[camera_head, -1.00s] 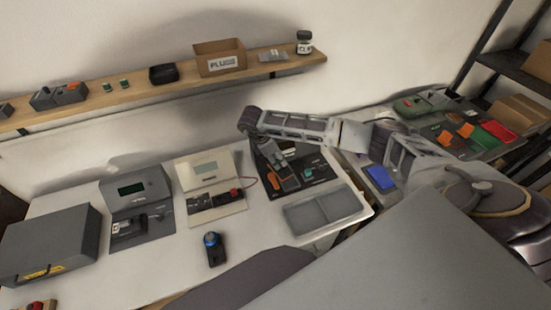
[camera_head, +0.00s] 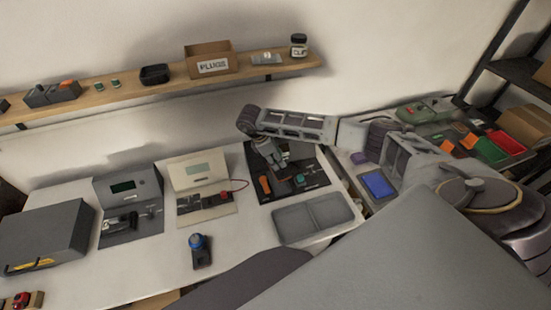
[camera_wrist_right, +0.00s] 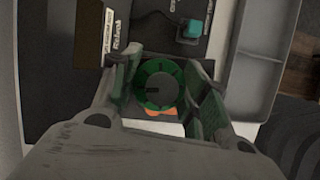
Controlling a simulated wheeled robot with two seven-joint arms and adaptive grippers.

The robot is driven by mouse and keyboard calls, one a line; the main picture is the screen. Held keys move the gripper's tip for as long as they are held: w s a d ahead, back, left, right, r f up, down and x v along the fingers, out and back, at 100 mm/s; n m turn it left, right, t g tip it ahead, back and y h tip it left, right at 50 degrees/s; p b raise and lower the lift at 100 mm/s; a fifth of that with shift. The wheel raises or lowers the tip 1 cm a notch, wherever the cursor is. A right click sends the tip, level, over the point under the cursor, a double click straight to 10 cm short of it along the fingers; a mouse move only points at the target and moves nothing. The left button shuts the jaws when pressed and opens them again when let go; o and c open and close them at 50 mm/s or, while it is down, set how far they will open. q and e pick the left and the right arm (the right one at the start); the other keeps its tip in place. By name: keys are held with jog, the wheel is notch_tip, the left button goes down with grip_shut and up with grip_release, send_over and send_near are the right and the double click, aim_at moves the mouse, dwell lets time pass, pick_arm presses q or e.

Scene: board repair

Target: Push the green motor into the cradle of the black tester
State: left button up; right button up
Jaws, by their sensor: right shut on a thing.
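My right gripper (camera_head: 277,166) is over the black board (camera_head: 315,172) at the right end of the white bench. In the right wrist view (camera_wrist_right: 158,85) its fingers are shut on the green motor, a round ribbed piece (camera_wrist_right: 158,83) seen end-on between them. The motor is too small to make out in the head view; an orange part shows just below it in the wrist view. A dark tester (camera_head: 128,190) with a small screen stands left of centre on the bench; I cannot tell its cradle clearly. My left gripper is not in view.
A cream tester (camera_head: 193,170) with a red wire stands between the dark tester and the board. A grey two-part tray (camera_head: 312,218) lies in front of the board. A blue-topped dark device (camera_head: 200,250) stands in front. A grey case (camera_head: 45,235) is at left. A shelf (camera_head: 130,92) runs behind.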

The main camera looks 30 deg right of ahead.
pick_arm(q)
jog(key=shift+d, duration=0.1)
pick_arm(e)
jog(key=shift+d, duration=0.15)
jog(key=shift+s+r+m, duration=0.15)
jog(key=shift+s+m, duration=0.05)
jog(key=shift+m, duration=0.7)
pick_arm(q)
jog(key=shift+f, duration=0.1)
pick_arm(e)
jog(key=shift+g, duration=0.3)
jog(key=shift+f+b, duration=1.65)
jog(key=shift+f, duration=1.1)
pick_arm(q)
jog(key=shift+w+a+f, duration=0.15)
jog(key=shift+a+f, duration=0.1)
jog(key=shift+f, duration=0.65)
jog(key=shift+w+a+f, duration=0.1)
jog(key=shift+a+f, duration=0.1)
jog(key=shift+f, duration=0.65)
